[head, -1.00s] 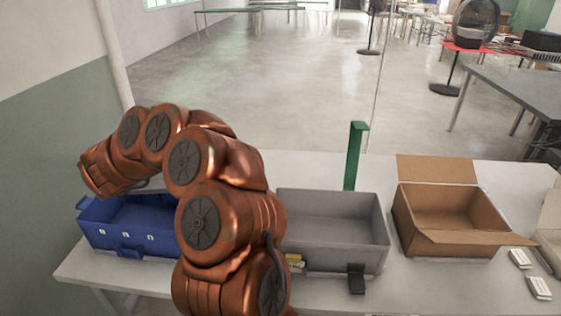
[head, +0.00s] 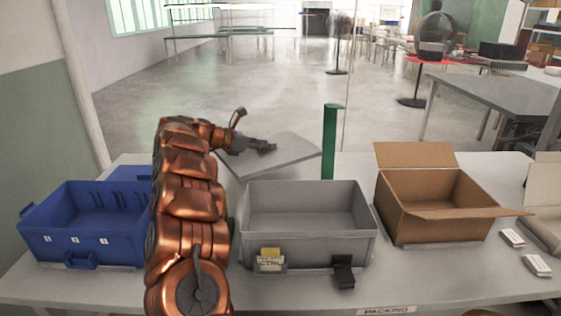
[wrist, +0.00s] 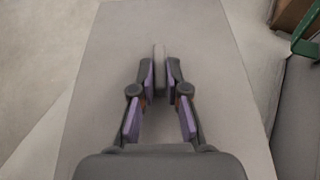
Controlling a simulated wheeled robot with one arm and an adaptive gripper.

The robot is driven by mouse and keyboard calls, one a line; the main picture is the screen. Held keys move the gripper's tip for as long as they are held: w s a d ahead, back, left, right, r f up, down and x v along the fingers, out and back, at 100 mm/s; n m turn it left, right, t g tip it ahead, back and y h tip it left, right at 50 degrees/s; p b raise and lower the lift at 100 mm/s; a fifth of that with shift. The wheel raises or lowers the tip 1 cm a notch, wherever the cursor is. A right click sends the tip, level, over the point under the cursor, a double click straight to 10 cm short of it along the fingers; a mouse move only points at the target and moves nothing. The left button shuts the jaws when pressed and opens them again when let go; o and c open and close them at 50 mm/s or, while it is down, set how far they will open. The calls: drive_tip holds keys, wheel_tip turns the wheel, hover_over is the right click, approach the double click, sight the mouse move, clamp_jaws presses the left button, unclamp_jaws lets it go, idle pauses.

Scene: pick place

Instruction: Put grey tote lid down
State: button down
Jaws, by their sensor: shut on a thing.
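The grey tote lid (head: 293,151) is a flat grey panel behind the grey tote, near the table's far edge. In the wrist view the lid (wrist: 205,50) fills the middle of the picture, with a narrow raised handle (wrist: 159,60) on it. My gripper (head: 264,146) is above the lid and shut on this handle; its fingertips (wrist: 160,78) flank it in the wrist view. I cannot tell whether the lid touches the table. The grey tote (head: 310,232) stands open and empty-looking on the table, in front of the lid.
A green post (head: 329,145) stands right beside the lid. A blue tote (head: 90,245) is at left, with a blue panel (head: 130,173) behind it. An open cardboard box (head: 435,218) is at right. The white table (head: 420,272) has free room in front of the box.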

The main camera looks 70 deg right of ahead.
sight(284, 151)
drive_tip(key=s, duration=0.2)
drive_tip(key=s+d+f+m+g+b, duration=0.1)
drive_tip(key=s+d+f+m+y, duration=0.1)
drive_tip(key=s, duration=0.1)
drive_tip(key=shift+s+d+g, duration=0.1)
drive_tip(key=shift+s+g, duration=0.2)
drive_tip(key=shift+g, duration=0.1)
drive_tip(key=shift+f+b, duration=1)
drive_tip(key=shift+f, duration=2.3)
drive_tip(key=shift+f+b, duration=0.6)
drive_tip(key=shift+b, duration=0.1)
drive_tip(key=c, duration=1.1)
unclamp_jaws()
drive_tip(key=v, duration=1.2)
drive_tip(key=shift+r, duration=0.1)
